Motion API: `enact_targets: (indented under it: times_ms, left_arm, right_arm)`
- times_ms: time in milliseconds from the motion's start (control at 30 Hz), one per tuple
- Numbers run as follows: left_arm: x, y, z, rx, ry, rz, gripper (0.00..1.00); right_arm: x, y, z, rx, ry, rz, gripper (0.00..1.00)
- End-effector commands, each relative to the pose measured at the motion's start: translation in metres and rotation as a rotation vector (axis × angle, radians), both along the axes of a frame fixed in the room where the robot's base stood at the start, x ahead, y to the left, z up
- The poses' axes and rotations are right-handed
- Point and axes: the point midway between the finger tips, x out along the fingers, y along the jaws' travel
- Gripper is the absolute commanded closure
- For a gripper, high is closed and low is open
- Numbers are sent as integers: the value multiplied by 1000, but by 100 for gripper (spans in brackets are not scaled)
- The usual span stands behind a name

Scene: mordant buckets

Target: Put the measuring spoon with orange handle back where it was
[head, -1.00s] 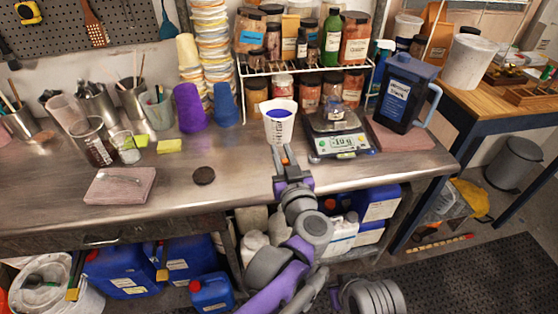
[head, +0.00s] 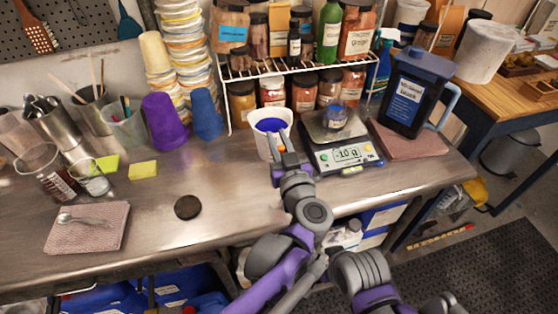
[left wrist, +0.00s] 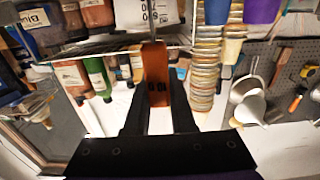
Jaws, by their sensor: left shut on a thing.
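My left gripper (head: 284,158) is in front of the white beaker (head: 264,146) with blue contents. It also shows in the left wrist view (left wrist: 157,95), where its black fingers are shut on the orange handle of the measuring spoon (left wrist: 155,72). In the head view the gripper's tip overlaps the beaker's front right side, and the spoon is mostly hidden. I cannot tell whether the spoon's bowl is inside the beaker. The beaker's printed side shows at the top of the left wrist view (left wrist: 150,12). My right gripper is not in view.
A digital scale (head: 343,157) with a small jar stands right of the beaker; a dark blue jug (head: 408,95) stands beyond. A wire rack (head: 295,70) of jars is behind. A metal spoon (head: 84,219) lies on a pink cloth (head: 105,240). The bench's front middle is mostly clear, with one dark disc (head: 188,207).

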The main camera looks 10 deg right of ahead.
Motion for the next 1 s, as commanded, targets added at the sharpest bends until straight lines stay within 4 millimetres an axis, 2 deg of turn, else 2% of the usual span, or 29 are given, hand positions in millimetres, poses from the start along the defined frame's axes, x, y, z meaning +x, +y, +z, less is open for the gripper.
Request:
enact_targets:
  times_ms: [400,800,833,967,1000]
  left_arm:
    - [0,0,-50,0,0,1,100]
    - [0,0,-56,0,0,0,100]
    - [0,0,-55,0,0,0,74]
    - [0,0,-54,0,0,0,51]
    - [0,0,-54,0,0,0,47]
  right_arm:
    - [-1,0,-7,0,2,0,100]
    - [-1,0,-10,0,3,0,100]
    - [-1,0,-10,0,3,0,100]
    - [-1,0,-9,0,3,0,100]
    - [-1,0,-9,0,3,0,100]
